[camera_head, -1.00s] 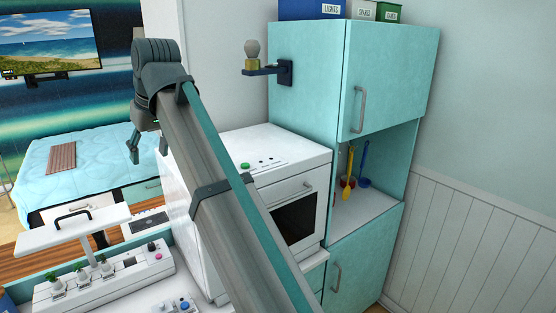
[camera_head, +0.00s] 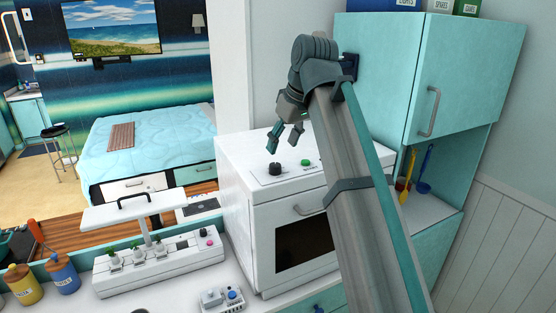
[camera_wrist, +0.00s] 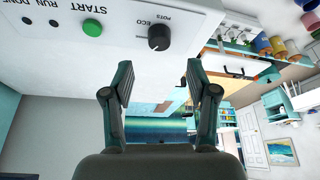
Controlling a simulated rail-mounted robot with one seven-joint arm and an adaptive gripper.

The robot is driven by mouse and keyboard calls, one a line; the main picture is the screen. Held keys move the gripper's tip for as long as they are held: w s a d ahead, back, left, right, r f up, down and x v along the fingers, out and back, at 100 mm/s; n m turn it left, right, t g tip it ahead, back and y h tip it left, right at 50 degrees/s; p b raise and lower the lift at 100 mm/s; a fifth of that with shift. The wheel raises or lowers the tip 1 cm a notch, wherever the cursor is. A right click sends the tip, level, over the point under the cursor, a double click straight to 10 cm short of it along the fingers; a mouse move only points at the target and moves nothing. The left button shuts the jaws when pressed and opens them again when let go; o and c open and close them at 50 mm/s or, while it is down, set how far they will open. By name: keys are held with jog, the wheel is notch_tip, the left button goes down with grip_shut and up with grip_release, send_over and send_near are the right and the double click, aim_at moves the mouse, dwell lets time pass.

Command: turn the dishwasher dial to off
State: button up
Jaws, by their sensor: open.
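The dishwasher (camera_head: 254,222) is a white box with a dark-windowed front door, right of centre in the head view. Its black dial (camera_head: 274,168) sits on the top panel, left of a green button (camera_head: 306,163). My gripper (camera_head: 284,142) is above the dial with its fingers apart and empty. In the wrist view the round black dial (camera_wrist: 159,36) lies beyond the open fingertips (camera_wrist: 159,75), apart from them. "ECO" and "POTS" labels are beside it, and the green START button (camera_wrist: 92,28) is to its left.
A teal cupboard (camera_head: 440,80) rises at the right, close to my arm. A bed (camera_head: 150,145) lies behind.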

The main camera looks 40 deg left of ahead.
aim_at(276, 164)
jog(key=p+x, duration=0.2)
jog(key=x, duration=0.5)
jog(key=shift+f, duration=0.2)
grip_shut()
jog(key=shift+w+n, duration=0.1)
jog(key=shift+n, duration=0.2)
jog(key=shift+w+a+n+g+b, duration=0.1)
jog(key=shift+n+g+b, duration=0.35)
jog(key=shift+n, duration=0.75)
jog(key=shift+n+g, duration=0.75)
jog(key=shift+n, duration=0.75)
